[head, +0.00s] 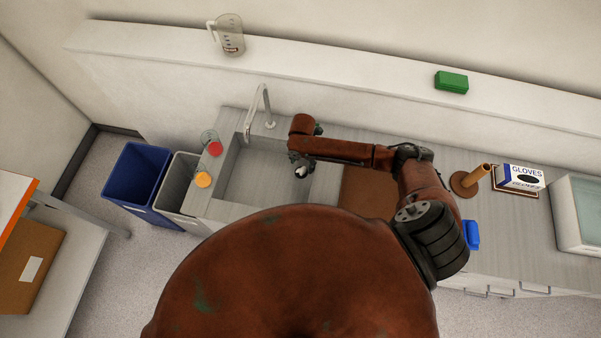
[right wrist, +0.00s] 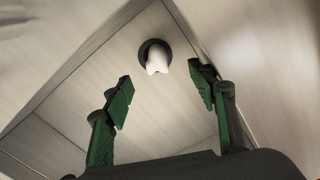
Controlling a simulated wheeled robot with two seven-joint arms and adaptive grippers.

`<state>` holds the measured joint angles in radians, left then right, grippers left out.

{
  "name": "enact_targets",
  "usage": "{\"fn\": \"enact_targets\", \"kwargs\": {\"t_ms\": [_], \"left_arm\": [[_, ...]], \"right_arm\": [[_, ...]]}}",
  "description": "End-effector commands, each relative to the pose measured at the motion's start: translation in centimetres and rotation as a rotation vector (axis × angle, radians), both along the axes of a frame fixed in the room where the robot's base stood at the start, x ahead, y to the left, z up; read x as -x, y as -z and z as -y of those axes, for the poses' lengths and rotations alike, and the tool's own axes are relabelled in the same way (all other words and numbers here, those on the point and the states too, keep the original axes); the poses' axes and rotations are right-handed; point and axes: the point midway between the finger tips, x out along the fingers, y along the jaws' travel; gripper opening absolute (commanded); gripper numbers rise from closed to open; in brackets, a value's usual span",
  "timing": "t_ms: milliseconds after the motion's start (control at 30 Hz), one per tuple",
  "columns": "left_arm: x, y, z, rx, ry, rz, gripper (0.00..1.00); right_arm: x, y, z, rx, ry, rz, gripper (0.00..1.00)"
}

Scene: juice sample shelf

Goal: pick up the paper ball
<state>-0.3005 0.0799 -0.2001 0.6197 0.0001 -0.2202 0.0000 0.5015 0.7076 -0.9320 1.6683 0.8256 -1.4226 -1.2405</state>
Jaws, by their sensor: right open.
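The paper ball (right wrist: 157,58) is a small crumpled white piece in the grey sink basin (head: 245,180). It sits at a dark round drain, near a corner of the basin in the right wrist view. In the head view, a small white patch on a dark spot (head: 301,171) appears to be the same ball. My right gripper (right wrist: 163,82) is open and empty, with green finger pads. The ball shows beyond its fingertips, roughly between them and apart from them. In the head view, my right gripper (head: 296,157) hangs over the basin, its fingers unclear. My left gripper is not in view.
A faucet (head: 264,108) rises behind the basin. A red-lidded jar (head: 214,149) and an orange-lidded jar (head: 203,180) stand by its left edge. Blue (head: 138,178) and grey (head: 178,183) bins stand further left. A glove box (head: 519,178) and brown stand (head: 466,184) are right.

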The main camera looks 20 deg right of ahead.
Motion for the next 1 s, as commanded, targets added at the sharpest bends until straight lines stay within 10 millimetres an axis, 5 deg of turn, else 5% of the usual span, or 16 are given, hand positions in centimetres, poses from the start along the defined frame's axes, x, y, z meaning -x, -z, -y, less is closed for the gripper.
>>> {"fn": "enact_targets", "kwargs": {"t_ms": [533, 833, 1000], "left_arm": [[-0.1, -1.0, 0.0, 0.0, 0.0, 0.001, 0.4], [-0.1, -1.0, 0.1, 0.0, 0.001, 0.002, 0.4], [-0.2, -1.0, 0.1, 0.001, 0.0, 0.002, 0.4]], "right_arm": [[-0.5, 6.4, -0.2, 0.0, -0.001, -0.001, 0.53], [-0.5, 7.0, -0.2, 0.0, -0.004, 0.0, 0.53], [-0.5, 6.9, -0.2, 0.0, -0.003, 0.0, 0.42]]}}
